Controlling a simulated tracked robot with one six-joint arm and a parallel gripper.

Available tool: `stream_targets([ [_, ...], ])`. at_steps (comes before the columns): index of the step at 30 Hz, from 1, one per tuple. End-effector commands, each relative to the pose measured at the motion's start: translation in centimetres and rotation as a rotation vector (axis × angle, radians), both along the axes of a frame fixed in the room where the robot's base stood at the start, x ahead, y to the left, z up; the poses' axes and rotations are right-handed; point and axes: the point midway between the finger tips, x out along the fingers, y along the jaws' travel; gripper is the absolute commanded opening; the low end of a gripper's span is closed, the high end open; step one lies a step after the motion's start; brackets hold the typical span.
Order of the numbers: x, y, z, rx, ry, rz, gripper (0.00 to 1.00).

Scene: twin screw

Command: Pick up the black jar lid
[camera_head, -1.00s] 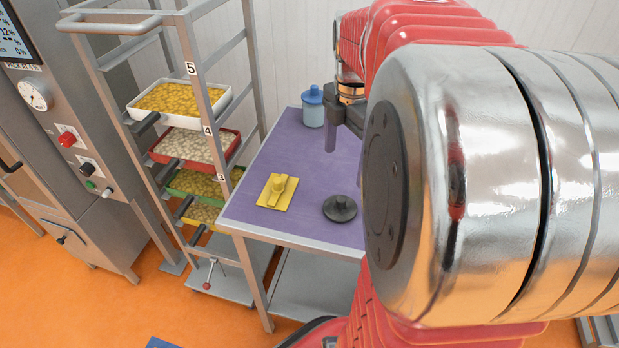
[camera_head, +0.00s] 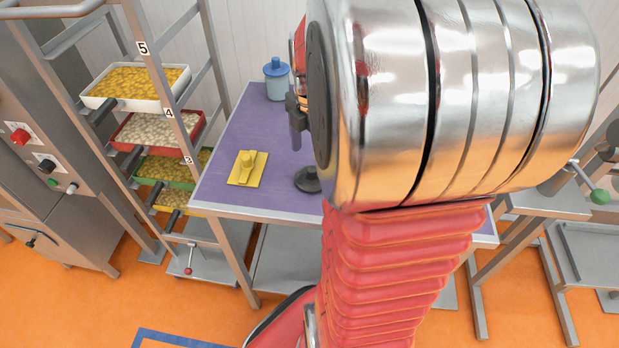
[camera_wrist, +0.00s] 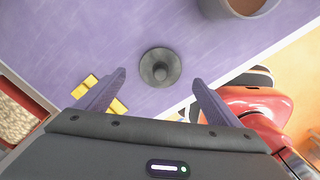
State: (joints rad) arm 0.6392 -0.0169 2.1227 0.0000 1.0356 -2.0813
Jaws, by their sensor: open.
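The black jar lid (camera_head: 307,180) lies on the purple tabletop near its front edge, with its knob up. In the wrist view the lid (camera_wrist: 160,68) is a dark disc with a central knob, ahead of and between my fingertips, apart from them. My gripper (camera_wrist: 158,80) is open and empty. In the head view my gripper (camera_head: 296,130) hangs above the table, partly hidden behind my own large arm joint, which also covers part of the table near the lid.
A blue jar with a lid (camera_head: 277,80) stands at the back. A rack with several food trays (camera_head: 136,84) stands left of the table (camera_head: 232,140). A round brownish container (camera_wrist: 240,8) shows at the wrist view's top.

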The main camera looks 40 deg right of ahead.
Motion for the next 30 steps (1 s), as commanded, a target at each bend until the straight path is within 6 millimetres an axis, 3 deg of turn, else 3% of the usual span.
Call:
stream_targets([
  [5,-0.1,0.0,-0.6,0.001,0.002,0.0,0.87],
  [16,-0.2,0.1,-4.9,0.001,0.002,0.0,0.87],
  [30,-0.2,0.1,-5.2,0.0,0.0,-0.001,0.87],
])
